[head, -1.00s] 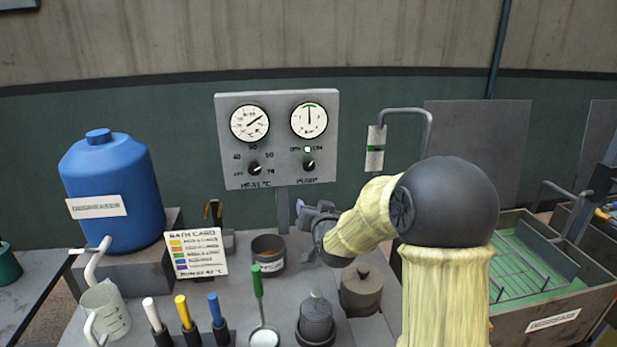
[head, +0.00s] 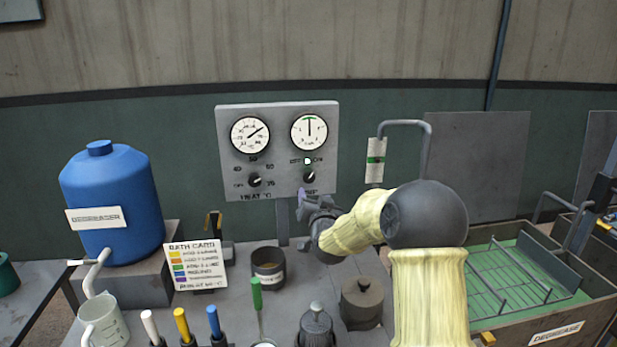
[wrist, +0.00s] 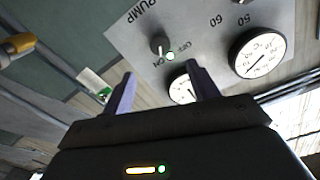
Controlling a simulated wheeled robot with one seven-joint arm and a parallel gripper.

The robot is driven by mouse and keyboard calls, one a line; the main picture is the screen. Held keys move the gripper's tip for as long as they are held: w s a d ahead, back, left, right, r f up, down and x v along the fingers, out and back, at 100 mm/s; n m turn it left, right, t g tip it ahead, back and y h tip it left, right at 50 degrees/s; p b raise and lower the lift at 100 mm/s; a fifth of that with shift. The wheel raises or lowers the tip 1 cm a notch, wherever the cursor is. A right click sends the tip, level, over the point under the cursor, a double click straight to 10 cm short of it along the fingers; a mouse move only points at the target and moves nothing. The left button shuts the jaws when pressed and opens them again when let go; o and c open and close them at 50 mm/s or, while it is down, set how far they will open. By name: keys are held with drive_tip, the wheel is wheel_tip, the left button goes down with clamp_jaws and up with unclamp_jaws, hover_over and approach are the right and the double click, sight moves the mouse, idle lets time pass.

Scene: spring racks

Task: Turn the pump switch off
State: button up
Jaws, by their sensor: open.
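The pump switch (head: 309,177) is a dark round knob with a pale pointer mark, low on the right of the grey control panel (head: 228,145). OFF and ON labels sit above it, with a lit lamp (head: 308,161) between them. In the wrist view the pump knob (wrist: 159,45) shows beyond the fingers, with the lamp glowing green beside it. My gripper (head: 302,200) is just below the panel's lower right part, partly covering the PUMP label. In the wrist view my gripper (wrist: 160,88) has its two purple fingers spread, empty and apart from the knob.
The heat knob (head: 254,180) and two dials, including the pump gauge (head: 309,132), share the panel. Below stand a brown-filled pot (head: 268,267), a lidded pot (head: 361,302) and a bath card (head: 195,266). A hooked pipe (head: 428,150) rises right of the panel.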

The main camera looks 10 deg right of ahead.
sight(309, 179)
drive_tip(key=w+p, duration=0.3)
drive_tip(key=w, duration=1)
drive_tip(key=shift+d+p, duration=0.15)
drive_tip(key=shift+p, duration=0.15)
drive_tip(key=c, duration=1)
